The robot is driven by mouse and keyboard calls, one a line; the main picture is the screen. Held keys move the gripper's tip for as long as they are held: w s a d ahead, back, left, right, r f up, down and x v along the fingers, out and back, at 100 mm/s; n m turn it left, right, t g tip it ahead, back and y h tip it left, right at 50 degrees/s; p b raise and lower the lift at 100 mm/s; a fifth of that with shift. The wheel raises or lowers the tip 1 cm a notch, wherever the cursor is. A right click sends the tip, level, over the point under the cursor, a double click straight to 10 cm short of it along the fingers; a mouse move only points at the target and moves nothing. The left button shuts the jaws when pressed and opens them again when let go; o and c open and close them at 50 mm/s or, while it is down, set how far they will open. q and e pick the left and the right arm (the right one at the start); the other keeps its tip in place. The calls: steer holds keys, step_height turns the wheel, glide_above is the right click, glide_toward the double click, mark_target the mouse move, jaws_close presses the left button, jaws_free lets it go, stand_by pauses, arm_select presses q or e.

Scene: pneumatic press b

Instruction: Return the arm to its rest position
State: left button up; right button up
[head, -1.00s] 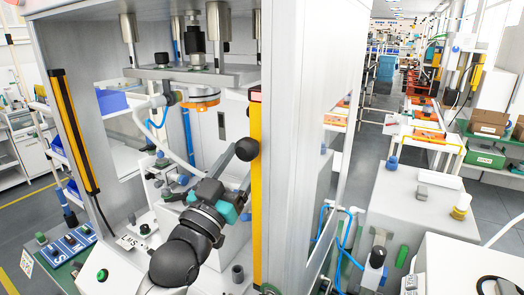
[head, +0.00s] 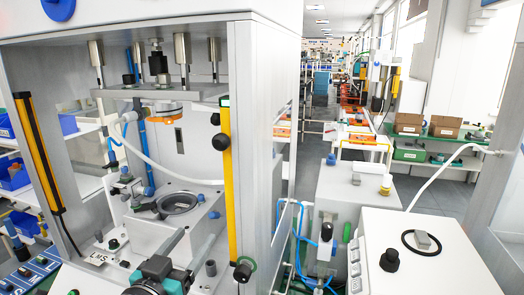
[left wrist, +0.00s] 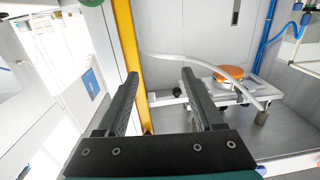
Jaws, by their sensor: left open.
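My left gripper (head: 197,236) comes in from the bottom of the head view, in front of the press opening. Its two grey fingers are apart with nothing between them, as the left wrist view (left wrist: 160,73) also shows. The grey press (head: 265,130) stands open at the front. Its upper plate carries an orange disc (head: 166,109), which also shows in the left wrist view (left wrist: 228,73). Below it, a light block (head: 160,227) holds a dark ring (head: 181,203). The gripper appears apart from the block, though the exact gap cannot be told. My right gripper is out of view.
A yellow upright bar (head: 231,190) edges the press opening on the right. A black and yellow bar (head: 39,150) stands at its left. A white cabinet (head: 430,265) stands at the right front.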

arm_select(q)
steer(key=s+a+f+g+y, duration=0.1)
steer(key=s+f+g+y, duration=0.1)
steer(key=s+f+g, duration=0.8)
steer(key=s+a+f+g+y, duration=0.2)
steer(key=s+f+g, duration=0.2)
steer(key=s+f, duration=1.1)
steer(key=s+f+g+b, duration=0.15)
steer(key=f+b, duration=0.25)
steer(key=f, duration=1)
steer(key=s+f+t+b, duration=0.1)
steer(key=s+f+b, duration=0.25)
steer(key=f, duration=1.05)
steer(key=s+a+f+g+b, duration=0.1)
steer(key=s+f+b, duration=0.2)
steer(key=s+f, duration=0.4)
steer(key=s+a+f+b, duration=0.1)
steer(key=s+f+b, duration=0.3)
steer(key=s+f, duration=0.3)
step_height(320, 180, down, 6)
steer(key=shift+a+r+g, duration=0.2)
steer(key=shift+a+g, duration=0.05)
steer(key=shift+g, duration=0.1)
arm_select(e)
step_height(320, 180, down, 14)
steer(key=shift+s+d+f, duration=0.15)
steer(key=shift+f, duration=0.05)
